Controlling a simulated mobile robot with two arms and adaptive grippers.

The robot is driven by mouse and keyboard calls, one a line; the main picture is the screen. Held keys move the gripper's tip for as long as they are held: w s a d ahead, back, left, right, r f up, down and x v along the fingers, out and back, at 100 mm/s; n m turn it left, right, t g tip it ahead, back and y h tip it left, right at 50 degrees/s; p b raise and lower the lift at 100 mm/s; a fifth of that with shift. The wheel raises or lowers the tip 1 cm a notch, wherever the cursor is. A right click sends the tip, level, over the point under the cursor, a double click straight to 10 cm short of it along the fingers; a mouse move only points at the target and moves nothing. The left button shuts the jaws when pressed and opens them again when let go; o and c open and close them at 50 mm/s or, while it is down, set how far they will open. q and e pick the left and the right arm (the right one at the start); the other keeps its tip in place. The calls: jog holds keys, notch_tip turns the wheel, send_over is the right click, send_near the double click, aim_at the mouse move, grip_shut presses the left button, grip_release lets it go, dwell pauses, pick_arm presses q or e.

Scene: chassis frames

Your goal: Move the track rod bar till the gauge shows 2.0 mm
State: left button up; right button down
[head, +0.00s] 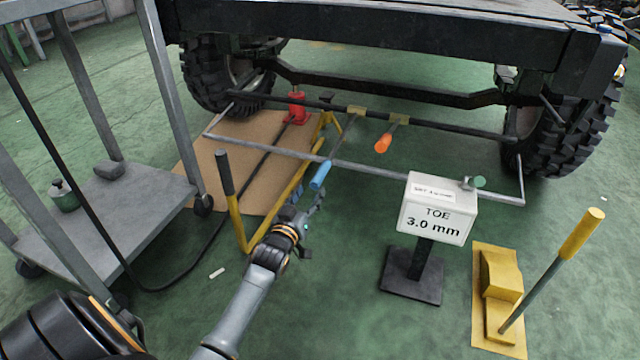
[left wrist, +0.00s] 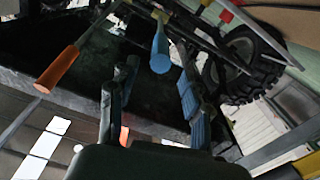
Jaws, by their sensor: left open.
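The gauge box (head: 437,208) reads "TOE 3.0 mm" on a black stand. The dark track rod (head: 450,128) runs between the two wheels, with two levers clamped on it by yellow pieces. One lever has a blue handle (head: 320,176); the other has an orange handle (head: 383,143). In the left wrist view the blue handle (left wrist: 160,52) lies beyond my fingertips, roughly between them, and the orange handle (left wrist: 58,68) is to the left. My left gripper (head: 306,199) is open and empty, just short of the blue handle's end. My right gripper is out of view.
A grey measuring bar (head: 375,170) crosses in front of the wheels. A grey cart (head: 130,205) stands at left. A yellow jack with an upright handle (head: 230,195) is beside my left arm. A yellow chock (head: 500,275) with a yellow-gripped rod stands at right.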

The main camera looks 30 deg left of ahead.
aim_at(319, 176)
pick_arm(q)
jog(key=b+x, duration=0.2)
jog(key=x, duration=0.1)
jog(key=b+x, duration=0.3)
jog(key=x, duration=0.1)
jog(key=shift+f, duration=0.25)
jog(key=shift+w+a+r+b, duration=0.1)
jog(key=shift+w+b, duration=0.25)
jog(key=shift+w, duration=0.1)
jog(key=shift+w+a+r+b, duration=0.1)
jog(key=shift+w+b, duration=0.25)
jog(key=shift+w, duration=0.05)
grip_shut()
